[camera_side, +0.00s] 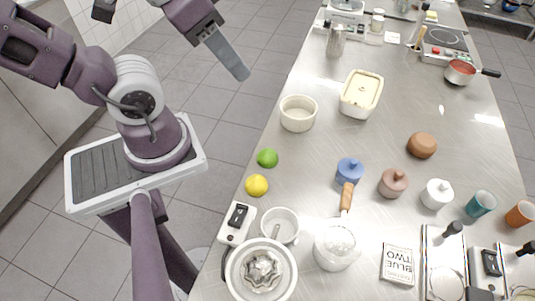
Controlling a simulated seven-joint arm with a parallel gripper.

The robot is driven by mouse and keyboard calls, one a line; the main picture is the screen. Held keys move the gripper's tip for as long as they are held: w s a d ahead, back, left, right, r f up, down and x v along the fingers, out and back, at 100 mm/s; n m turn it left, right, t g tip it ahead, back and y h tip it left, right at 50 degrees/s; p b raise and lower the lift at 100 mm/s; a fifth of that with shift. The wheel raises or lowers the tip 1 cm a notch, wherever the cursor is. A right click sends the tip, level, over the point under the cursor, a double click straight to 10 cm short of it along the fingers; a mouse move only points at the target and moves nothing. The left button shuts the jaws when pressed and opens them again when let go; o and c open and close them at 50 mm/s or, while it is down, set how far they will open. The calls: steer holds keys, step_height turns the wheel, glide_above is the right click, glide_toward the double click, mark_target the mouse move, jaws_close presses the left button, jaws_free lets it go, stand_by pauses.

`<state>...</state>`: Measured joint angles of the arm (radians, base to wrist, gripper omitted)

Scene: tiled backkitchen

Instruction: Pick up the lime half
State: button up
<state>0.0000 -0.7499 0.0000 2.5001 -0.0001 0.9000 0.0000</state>
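A small green fruit, the lime half (267,158), lies on the steel table near its left edge. Its rounded green skin faces up, and no cut face shows. A yellow lemon (257,185) lies just below it in the picture. My gripper (240,72) is well above and to the left of the lime half, in the air beyond the table's left edge. Its grey fingers overlap in this view, so I cannot tell whether they are open or shut. No object shows at their tips.
A cream bowl (298,113) stands above the lime half, with a rectangular cream dish (361,94) beyond. The table between is clear.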

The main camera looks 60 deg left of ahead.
steer(key=shift+o, duration=0.2)
steer(key=o, duration=0.6)
steer(key=shift+o, duration=0.2)
steer(key=m+g, duration=0.6)
steer(key=m, duration=1.3)
glide_above(268, 153)
steer(key=f, duration=1.6)
steer(key=shift+w+d+f, duration=0.1)
steer(key=shift+d+f, duration=0.15)
steer(key=shift+d, duration=0.05)
steer(key=shift+n, duration=0.3)
steer(key=shift+a+f, duration=0.2)
steer(key=shift+f, duration=1.35)
steer(key=shift+a+f, duration=0.15)
steer(key=shift+f, duration=1.35)
